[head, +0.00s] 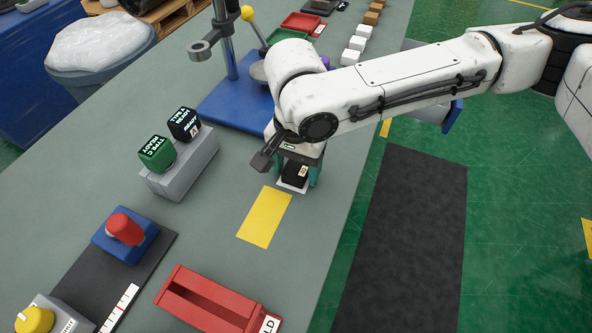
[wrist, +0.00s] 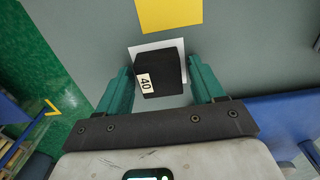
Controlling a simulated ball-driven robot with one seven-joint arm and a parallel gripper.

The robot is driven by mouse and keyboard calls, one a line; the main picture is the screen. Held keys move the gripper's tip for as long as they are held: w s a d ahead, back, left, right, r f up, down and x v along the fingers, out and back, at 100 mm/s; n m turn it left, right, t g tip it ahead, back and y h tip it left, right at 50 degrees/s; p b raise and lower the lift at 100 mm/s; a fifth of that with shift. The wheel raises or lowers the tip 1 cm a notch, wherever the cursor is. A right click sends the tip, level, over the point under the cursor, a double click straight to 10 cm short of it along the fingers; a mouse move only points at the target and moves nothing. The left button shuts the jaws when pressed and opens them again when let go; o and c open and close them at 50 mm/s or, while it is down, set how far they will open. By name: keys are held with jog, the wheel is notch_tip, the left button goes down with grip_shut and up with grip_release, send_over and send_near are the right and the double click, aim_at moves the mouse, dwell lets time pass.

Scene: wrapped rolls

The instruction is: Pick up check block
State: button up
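A black block (head: 295,174) with a white label rests on a white square (head: 291,187) on the bench; I take it as the check block. In the wrist view the black block (wrist: 160,72) shows its label reading "40", and the white square (wrist: 172,44) shows around its far side. My gripper (head: 297,177) is over the block, pointing down. In the wrist view my gripper (wrist: 160,84) is open, with one teal finger on each side of the block and a gap on both sides. My arm and wrist hide part of the block in the head view.
A yellow patch (head: 264,217) lies flat on the bench beside the white square. A grey stand (head: 181,170) holds a green block and a black block to the left. A red tray (head: 208,299) is nearer. A blue-based press (head: 226,105) stands behind my gripper.

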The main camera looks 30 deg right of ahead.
aim_at(296, 169)
jog(key=c, duration=0.9)
jog(key=shift+r+p, duration=0.8)
jog(key=shift+p, duration=0.15)
notch_tip(296, 169, up, 2)
jog(key=shift+r+p, duration=0.1)
jog(key=shift+p, duration=1.15)
jog(key=s+r+p, duration=0.3)
jog(key=s+p, duration=0.1)
jog(key=s+d+r+p, duration=0.1)
jog(key=s+r+p, duration=0.2)
jog(key=s+p, duration=0.2)
jog(key=s+r+p, duration=0.3)
jog(key=s+p, duration=0.2)
jog(key=shift+d+r, duration=0.2)
